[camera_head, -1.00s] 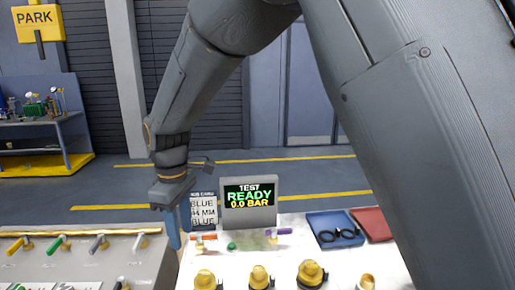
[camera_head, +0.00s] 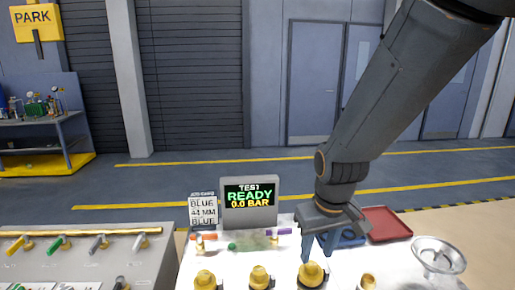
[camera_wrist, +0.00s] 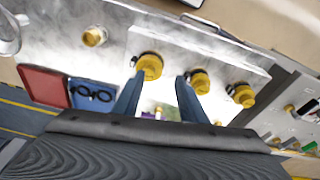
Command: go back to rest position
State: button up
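My gripper (camera_head: 319,247) hangs over the white bench (camera_head: 210,262) on the right side of the head view, fingers pointing down. It is in front of the blue tray and right of the test screen (camera_head: 249,203). In the wrist view my gripper (camera_wrist: 160,82) has its two fingers apart, with nothing between them. A yellow-capped fitting (camera_wrist: 149,66) shows beyond the fingertips; I cannot tell the exact height above it.
The blue tray (camera_wrist: 93,84) with black rings lies beside a red tray (camera_head: 387,223). Several yellow-capped fittings (camera_head: 259,277) stand along the bench front. A grey panel with coloured handles (camera_head: 60,243) is at left.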

jog(key=s+d+f+m, duration=0.1)
jog(key=s+d+m, duration=0.2)
jog(key=s+d, duration=0.25)
notch_tip(320, 180, down, 12)
jog(key=w+g+b, duration=0.1)
jog(key=b, duration=0.9)
jog(key=shift+w+r, duration=0.2)
jog(key=shift+r, duration=0.05)
